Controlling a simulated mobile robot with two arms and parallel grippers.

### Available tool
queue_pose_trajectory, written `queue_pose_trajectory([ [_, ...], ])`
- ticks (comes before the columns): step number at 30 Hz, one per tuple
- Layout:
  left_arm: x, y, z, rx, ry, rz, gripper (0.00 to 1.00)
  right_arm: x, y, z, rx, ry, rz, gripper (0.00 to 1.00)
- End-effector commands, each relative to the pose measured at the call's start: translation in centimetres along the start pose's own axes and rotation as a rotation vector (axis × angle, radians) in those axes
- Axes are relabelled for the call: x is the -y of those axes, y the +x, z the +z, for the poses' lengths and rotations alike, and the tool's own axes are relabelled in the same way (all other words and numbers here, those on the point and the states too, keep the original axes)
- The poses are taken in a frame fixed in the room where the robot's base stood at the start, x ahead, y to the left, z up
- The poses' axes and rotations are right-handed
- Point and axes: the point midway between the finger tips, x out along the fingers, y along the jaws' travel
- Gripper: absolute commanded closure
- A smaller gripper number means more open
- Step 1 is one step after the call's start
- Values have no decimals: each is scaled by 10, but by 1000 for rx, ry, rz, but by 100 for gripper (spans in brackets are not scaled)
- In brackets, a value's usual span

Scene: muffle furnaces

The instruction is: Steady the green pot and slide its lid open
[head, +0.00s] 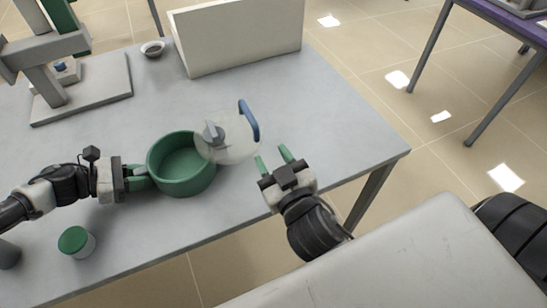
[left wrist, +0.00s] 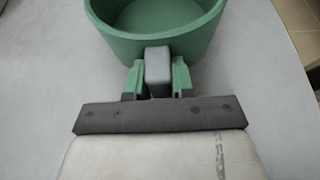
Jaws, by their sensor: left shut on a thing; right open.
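The green pot (head: 182,186) stands upright on the grey table, with its inside mostly uncovered. My left gripper (head: 140,178) is shut on the pot's grey side handle (left wrist: 157,68), seen between the green fingers in the left wrist view. The green pot wall (left wrist: 155,42) is just beyond it. My right gripper (head: 273,160) is open and empty, just right of and below the lid.
A green-capped jar (head: 76,242) stands near the table's front left. A small bowl (head: 152,49) and a large beige box (head: 237,38) are at the back. A stand with a flat base (head: 85,90) is at back left. The grey table (head: 335,125) is clear at right.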

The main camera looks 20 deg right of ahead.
Motion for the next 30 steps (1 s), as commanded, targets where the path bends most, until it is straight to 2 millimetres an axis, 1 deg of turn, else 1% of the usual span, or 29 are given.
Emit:
queue_pose_trajectory([
  [8,1,0,0,1,1,-4,100,0,0,0,1,2,0,58],
  [18,2,-10,-5,0,-1,-1,100,1,0,4,1,1,0,58],
  [26,2,-11,-5,0,0,0,100,1,0,4,1,1,0,58],
  [27,2,-11,-5,0,0,0,71,1,0,4,1,1,0,58],
  [29,2,-11,-5,0,0,0,61,1,0,4,1,1,0,58],
  [30,2,-11,-5,0,0,0,55,1,0,4,1,1,0,58],
])
